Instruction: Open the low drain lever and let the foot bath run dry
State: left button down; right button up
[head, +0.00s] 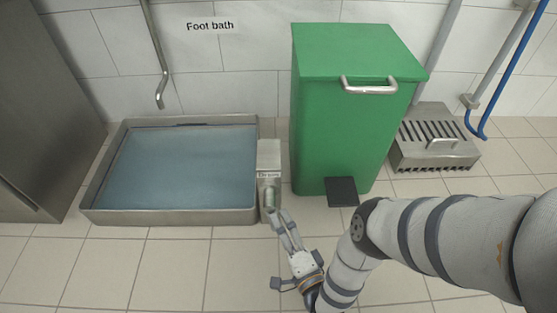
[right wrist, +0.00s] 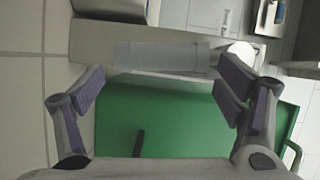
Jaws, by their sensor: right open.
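The foot bath (head: 100,196) is a low steel basin on the floor, holding bluish water up near its rim. A small grey drain unit (head: 269,153) with a label reading "Drain" stands at its right side. A short grey lever (head: 270,196) shows low on its front. My right gripper (head: 277,248) is open just in front of the lever, one finger close to the lever's lower end; whether they touch is unclear. In the right wrist view a grey cylindrical bar (right wrist: 165,55), apparently the lever, lies ahead between the spread fingers (right wrist: 155,92). My left gripper is not in view.
A tall green pedal bin (head: 345,130) stands close to the right of the drain unit; its black pedal (head: 342,191) juts forward. A slotted steel box (head: 435,140) is farther right. A bent pipe (head: 157,60) hangs above the bath. The tiled floor in front is clear.

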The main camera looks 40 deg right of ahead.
jog(key=v, duration=0.9)
jog(key=shift+s, duration=0.1)
